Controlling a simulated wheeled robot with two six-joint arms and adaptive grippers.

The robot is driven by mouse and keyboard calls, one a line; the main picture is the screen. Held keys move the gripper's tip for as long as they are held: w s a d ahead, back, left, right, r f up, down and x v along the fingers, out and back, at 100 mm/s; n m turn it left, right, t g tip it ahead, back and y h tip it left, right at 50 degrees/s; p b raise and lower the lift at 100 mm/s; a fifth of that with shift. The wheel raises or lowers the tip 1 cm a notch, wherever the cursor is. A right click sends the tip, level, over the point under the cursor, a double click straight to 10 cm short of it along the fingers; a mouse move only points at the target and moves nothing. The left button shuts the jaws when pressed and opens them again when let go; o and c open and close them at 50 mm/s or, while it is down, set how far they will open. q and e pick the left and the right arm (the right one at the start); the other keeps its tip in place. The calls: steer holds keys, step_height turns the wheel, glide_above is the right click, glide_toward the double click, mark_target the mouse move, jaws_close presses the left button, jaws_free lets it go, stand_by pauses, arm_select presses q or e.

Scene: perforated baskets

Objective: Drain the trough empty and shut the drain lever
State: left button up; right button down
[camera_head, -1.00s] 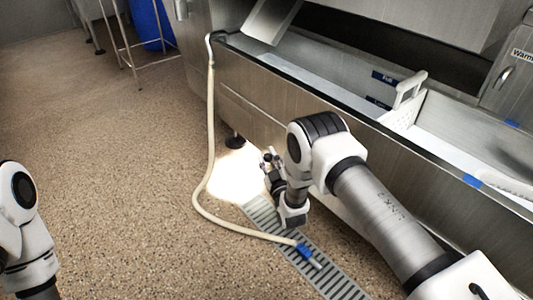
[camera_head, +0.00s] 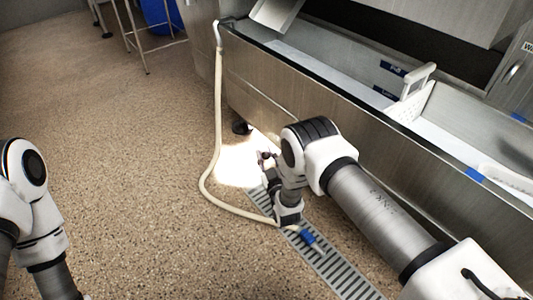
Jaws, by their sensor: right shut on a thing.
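The steel trough (camera_head: 290,88) runs diagonally along the right, its long front wall facing me. Its drain lever cannot be made out. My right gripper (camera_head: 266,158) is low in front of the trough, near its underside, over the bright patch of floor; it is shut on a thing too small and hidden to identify. My left arm comes in at the left edge, and its gripper is out of the picture.
A slotted floor grate (camera_head: 340,272) runs beneath my right arm. A white perforated divider (camera_head: 411,103) stands in the trough. A metal stand and a blue barrel (camera_head: 160,16) are at the back left. The speckled floor (camera_head: 120,130) at left is clear.

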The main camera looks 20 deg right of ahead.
steer(key=shift+f, duration=0.1)
steer(key=c, duration=0.8)
jaws_free()
steer(key=shift+c, duration=0.2)
steer(key=s+f, duration=0.1)
steer(key=s, duration=1.1)
steer(key=shift+a+f, duration=0.15)
steer(key=shift+f, duration=0.15)
